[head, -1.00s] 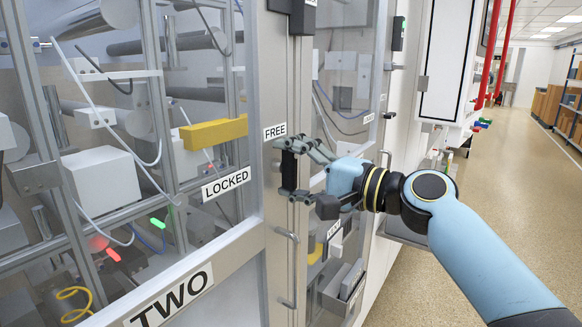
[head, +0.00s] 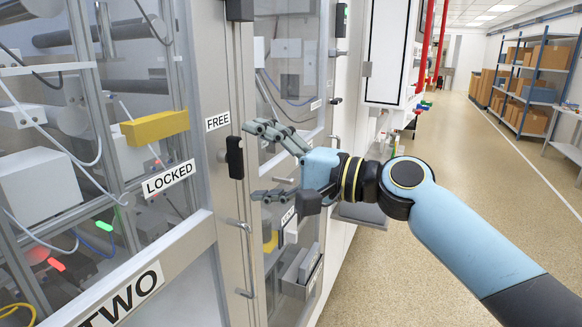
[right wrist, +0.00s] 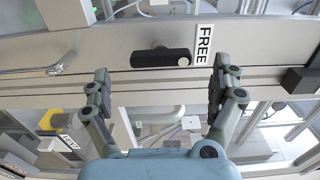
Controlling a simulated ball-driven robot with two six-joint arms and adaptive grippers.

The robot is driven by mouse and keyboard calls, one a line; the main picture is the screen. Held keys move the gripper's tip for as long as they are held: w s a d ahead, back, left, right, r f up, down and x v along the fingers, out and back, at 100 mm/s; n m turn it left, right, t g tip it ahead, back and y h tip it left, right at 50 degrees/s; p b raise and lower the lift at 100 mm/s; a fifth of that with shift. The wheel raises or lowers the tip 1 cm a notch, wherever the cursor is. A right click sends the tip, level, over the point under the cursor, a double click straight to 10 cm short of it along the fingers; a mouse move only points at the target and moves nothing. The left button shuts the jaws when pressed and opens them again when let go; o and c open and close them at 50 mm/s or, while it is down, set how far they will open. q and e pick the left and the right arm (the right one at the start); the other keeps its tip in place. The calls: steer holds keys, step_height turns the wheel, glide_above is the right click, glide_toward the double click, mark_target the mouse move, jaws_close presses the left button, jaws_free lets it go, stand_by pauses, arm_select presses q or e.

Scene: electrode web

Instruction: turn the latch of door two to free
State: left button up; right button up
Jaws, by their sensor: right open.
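The latch of door two (head: 234,157) is a black bar on the door's metal frame. It stands upright just below the FREE label (head: 218,121); the LOCKED label (head: 169,179) is to its left. The TWO sign (head: 121,297) is low on the door. My right gripper (head: 254,162) is open and empty, just right of the latch and apart from it. In the right wrist view the latch (right wrist: 160,58) lies between the open fingers (right wrist: 161,75), beyond their tips, with a round silver spot at its end near FREE. My left gripper is out of view.
Below the latch is a vertical metal door handle (head: 243,260). A neighbouring glazed door (head: 290,75) with its own fittings stands just behind my right gripper. The aisle floor (head: 440,150) on the right is clear, with a shelf of boxes (head: 540,85) beyond.

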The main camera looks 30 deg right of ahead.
steer(key=v, duration=0.7)
steer(key=shift+s+d, duration=0.15)
steer(key=shift+s, duration=0.1)
